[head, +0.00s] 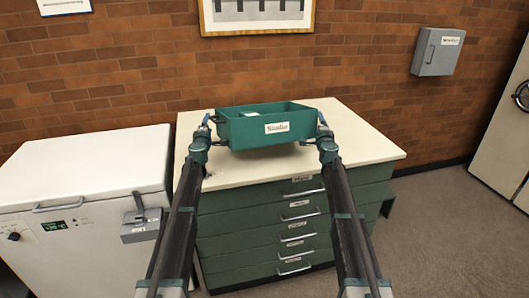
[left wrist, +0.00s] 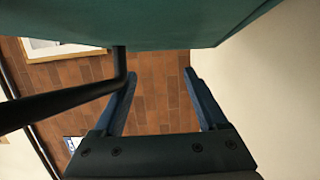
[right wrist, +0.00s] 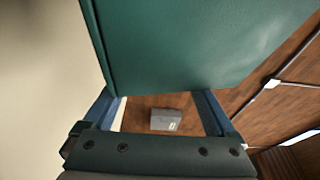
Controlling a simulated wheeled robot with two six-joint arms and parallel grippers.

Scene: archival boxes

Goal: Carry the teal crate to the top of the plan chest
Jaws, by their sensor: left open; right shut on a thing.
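The teal crate (head: 245,133), with a white label on its front, is upright at the top of the green plan chest (head: 240,225). I cannot tell whether its base touches the pale chest top (head: 362,145). Some pale things show inside it. My left gripper (head: 209,121) is open at the crate's left end. In the left wrist view, a black bar handle (left wrist: 60,104) passes beside its parted fingers. My right gripper (head: 322,121) is shut on the crate at its right end; the crate's wall (right wrist: 190,45) hides the grip in the right wrist view.
A white chest freezer (head: 85,185) stands left of the plan chest, with a grey latch box (head: 142,225) at its front right corner. A brick wall is behind, with a framed picture (head: 257,15) and a grey wall box (head: 437,52). The chest top is clear around the crate.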

